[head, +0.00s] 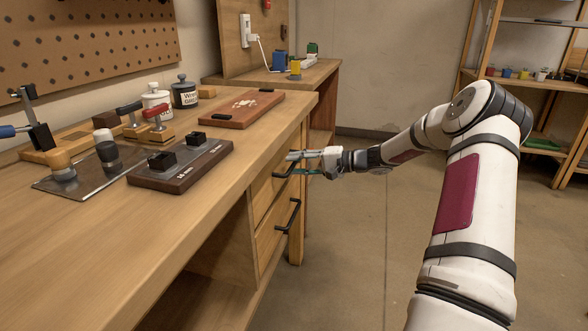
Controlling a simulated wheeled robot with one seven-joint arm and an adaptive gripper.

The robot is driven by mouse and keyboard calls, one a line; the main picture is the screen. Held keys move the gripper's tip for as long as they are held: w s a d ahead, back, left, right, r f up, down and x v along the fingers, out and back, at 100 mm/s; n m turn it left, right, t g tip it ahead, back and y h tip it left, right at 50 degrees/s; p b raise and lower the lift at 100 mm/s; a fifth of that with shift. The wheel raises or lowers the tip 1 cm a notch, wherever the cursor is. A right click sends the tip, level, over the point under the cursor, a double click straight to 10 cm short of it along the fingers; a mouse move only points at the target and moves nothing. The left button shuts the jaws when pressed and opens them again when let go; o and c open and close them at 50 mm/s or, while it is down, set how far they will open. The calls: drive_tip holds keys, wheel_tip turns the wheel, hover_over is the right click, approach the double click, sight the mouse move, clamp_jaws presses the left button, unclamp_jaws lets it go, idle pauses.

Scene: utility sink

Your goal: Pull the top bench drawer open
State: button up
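The wooden bench (216,187) runs along the left, with two drawers stacked under its right end. The top drawer (262,195) looks closed, its front about flush with the bench. Its dark handle (281,173) is partly hidden by my gripper. The lower drawer (268,237) also looks closed and has a dark bar handle (289,216). My gripper (298,162) reaches in from the right at the top drawer's handle, with its fingers pointing left. The fingers appear apart, one above the other, near the handle; whether they touch it is too small to tell.
Blocks, jars and a wooden board (241,109) stand on the benchtop (100,245). A second bench (315,72) stands behind, and a shelf rack (520,75) at the back right. The floor (350,235) in front of the drawers is clear.

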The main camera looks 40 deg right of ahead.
drive_tip(key=shift+w+a+f, duration=0.1)
drive_tip(key=shift+w+a, duration=0.25)
drive_tip(key=shift+w, duration=0.15)
clamp_jaws()
drive_tip(key=shift+s, duration=0.1)
drive_tip(key=f+p+v, duration=0.2)
drive_tip(key=v, duration=1.1)
drive_tip(key=s+f+p+v, duration=0.1)
drive_tip(key=f+v, duration=0.2)
drive_tip(key=v, duration=1)
drive_tip(key=shift+d+f+p, duration=0.35)
drive_tip(key=shift+p, duration=0.05)
unclamp_jaws()
